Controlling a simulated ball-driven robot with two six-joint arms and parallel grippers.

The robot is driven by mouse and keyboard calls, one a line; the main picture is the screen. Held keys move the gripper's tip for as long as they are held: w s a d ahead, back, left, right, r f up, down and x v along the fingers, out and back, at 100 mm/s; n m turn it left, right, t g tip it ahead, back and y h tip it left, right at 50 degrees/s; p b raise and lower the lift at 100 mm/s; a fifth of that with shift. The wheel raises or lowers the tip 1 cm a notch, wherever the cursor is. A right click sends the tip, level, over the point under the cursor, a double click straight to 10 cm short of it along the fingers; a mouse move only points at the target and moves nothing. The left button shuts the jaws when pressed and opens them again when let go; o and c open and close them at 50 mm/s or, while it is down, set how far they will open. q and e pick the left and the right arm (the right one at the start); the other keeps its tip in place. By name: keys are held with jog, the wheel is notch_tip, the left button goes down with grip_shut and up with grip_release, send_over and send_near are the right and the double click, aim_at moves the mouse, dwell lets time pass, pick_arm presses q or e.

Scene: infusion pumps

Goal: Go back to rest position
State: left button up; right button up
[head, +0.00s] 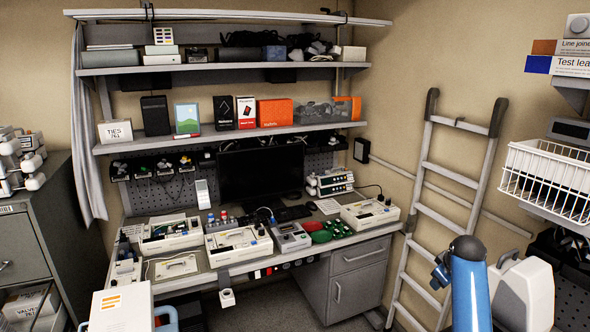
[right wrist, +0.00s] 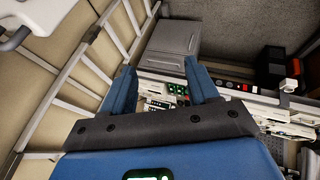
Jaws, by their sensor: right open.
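My right gripper (right wrist: 162,82) shows in the right wrist view with its two blue fingers apart and nothing between them. The workbench lies beyond the fingers in that view. In the head view my right arm rises at the lower right as a blue link with a dark joint, in front of the ladder. My left gripper is not in view. Several opened white pump units, among them one in the middle (head: 238,246) and one at the right (head: 370,215), sit on the workbench (head: 205,282), apart from my right arm.
A grey ladder (head: 425,225) leans on the wall near my right arm. A white wire basket (head: 551,178) hangs at the right. A grey filing cabinet (head: 28,245) stands at the left. A white case (head: 120,308) is at the lower left. Shelves hang above the bench.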

jog(key=s+a+f+m+t+h+b, duration=0.2)
jog(key=s+a+f+m+t+b, duration=0.35)
jog(key=s+a+t, duration=0.55)
jog(key=s+a+f+y+b, duration=0.1)
jog(key=s+a+f+b, duration=0.1)
jog(key=s, duration=0.9)
jog(key=s+a+f+y+b, duration=0.1)
jog(key=s+a+f, duration=0.4)
jog(key=s, duration=0.7)
jog(key=s+a+f+y+b, duration=0.2)
jog(key=s+f, duration=0.5)
jog(key=s, duration=0.4)
jog(key=shift+s+a+b, duration=0.4)
jog(key=shift+a+b, duration=0.3)
jog(key=shift+b, duration=0.1)
